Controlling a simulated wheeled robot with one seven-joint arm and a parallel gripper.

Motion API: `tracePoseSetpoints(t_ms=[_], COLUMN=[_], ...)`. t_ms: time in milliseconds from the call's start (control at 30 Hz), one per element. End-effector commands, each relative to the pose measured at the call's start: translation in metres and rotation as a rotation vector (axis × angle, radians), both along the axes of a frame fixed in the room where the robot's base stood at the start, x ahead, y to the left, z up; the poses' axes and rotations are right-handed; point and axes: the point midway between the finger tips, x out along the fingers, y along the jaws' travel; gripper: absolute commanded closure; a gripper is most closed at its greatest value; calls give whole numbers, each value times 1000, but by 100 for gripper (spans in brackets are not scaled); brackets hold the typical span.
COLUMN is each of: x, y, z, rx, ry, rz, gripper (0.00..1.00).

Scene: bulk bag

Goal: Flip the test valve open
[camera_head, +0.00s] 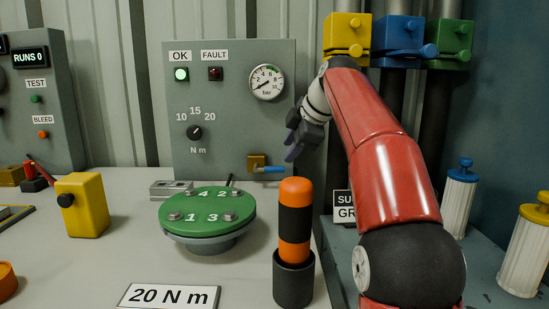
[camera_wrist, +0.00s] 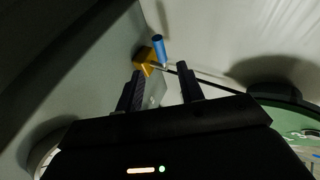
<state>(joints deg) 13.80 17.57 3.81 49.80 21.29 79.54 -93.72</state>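The valve (camera_head: 256,161) is a yellow block low on the grey-green panel, with a blue lever (camera_head: 272,170) pointing sideways to the right. In the wrist view the yellow valve body (camera_wrist: 146,57) and the blue lever (camera_wrist: 159,50) show just beyond the fingertips. My gripper (camera_head: 291,150) is up and to the right of the lever, in front of the panel's right edge. In the wrist view my gripper (camera_wrist: 161,78) is open, with a clear gap between its two dark fingers and nothing held. I see no contact with the lever.
The panel (camera_head: 225,110) carries a gauge (camera_head: 267,83), a lit green OK lamp (camera_head: 181,74) and a dial (camera_head: 194,132). A green numbered lid (camera_head: 207,205) and an orange-black cylinder in a dark cup (camera_head: 294,220) stand below the valve. A yellow block (camera_head: 82,205) stands left.

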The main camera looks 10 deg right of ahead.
Motion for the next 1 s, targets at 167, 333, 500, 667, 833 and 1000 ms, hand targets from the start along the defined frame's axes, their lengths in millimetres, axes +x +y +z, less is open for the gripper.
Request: tracePoseSetpoints(t_ms=[167,333,500,667,833,1000], x=[12,29,40,44,44,44], y=[6,14,20,21,21,21], z=[-17,-39,-54,-58,-59,-58], rx=[0,0,0,-1,-1,-1], ry=[2,1,1,-1,-1,0], rz=[2,2,2,0,0,1], gripper=[62,62,62,62,62,79])
